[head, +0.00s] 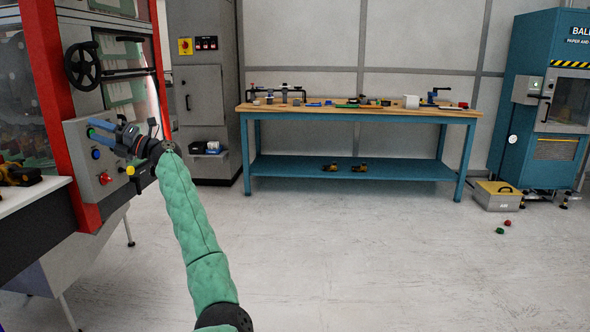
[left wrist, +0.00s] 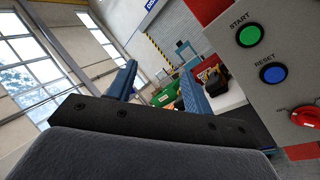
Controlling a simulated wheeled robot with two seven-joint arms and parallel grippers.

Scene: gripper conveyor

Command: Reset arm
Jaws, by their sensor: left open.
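My left gripper (head: 100,131) is open and empty in front of the grey control panel (head: 82,176) on the red-framed machine. The panel bears a green START button (left wrist: 249,36), a blue RESET button (left wrist: 272,73) and a red knob (left wrist: 306,115). In the left wrist view, the two blue fingers of my left gripper (left wrist: 158,84) stand apart with nothing between them. The buttons lie to the right of the fingers, and no contact shows. In the head view, the gripper partly overlaps the panel's upper edge. My right gripper is out of view.
A workbench (head: 355,111) with tools stands at the back wall. A teal baler (head: 546,105) and a yellow-topped box (head: 497,196) stand at right. Small red and green pieces lie on the floor there. A white table (head: 30,193) is at left. The middle floor is clear.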

